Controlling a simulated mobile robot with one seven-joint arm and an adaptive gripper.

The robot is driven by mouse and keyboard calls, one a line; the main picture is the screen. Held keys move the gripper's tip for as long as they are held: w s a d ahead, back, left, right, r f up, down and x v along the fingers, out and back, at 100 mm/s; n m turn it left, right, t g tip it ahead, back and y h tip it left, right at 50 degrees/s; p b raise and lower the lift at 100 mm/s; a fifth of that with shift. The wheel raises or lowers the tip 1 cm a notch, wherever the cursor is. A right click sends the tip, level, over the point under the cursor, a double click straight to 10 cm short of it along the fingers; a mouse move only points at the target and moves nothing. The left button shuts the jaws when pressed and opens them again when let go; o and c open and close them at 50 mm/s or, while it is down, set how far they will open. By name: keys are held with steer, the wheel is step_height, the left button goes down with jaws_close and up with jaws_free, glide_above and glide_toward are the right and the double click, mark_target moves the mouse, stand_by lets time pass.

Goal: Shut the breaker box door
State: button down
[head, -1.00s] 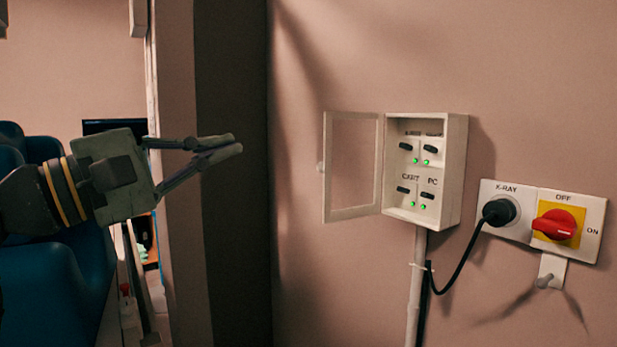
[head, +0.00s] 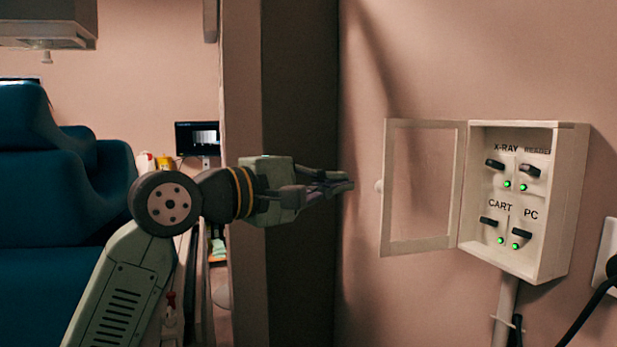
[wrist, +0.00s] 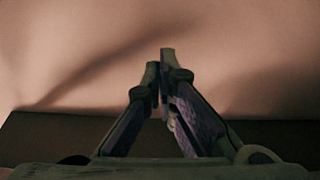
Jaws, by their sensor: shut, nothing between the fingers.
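The white breaker box (head: 560,200) is on the wall at the right of the head view. Its framed, see-through door (head: 419,245) is swung wide open to the left. A small round knob (head: 379,186) sits on the door's left edge. Inside are several black switches with lit green lights, labelled X-RAY, CART and PC; one label is hard to read. My gripper (head: 346,182) is shut and empty, its fingertips pointing right, a little left of the knob in the picture. In the wrist view the closed fingers (wrist: 165,62) point at bare wall; the box and door are not seen there.
A dark wall recess (head: 300,100) and a pillar stand behind my gripper. A blue padded chair (head: 50,200) and a small monitor (head: 198,138) are at the left. A conduit (head: 505,300) runs below the box, with a black cable (head: 590,312) to its right.

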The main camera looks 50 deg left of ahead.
steer(key=d, duration=0.2)
steer(key=d+p, duration=0.1)
steer(key=d, duration=0.1)
steer(key=shift+w+r, duration=0.1)
steer(key=shift+w, duration=0.25)
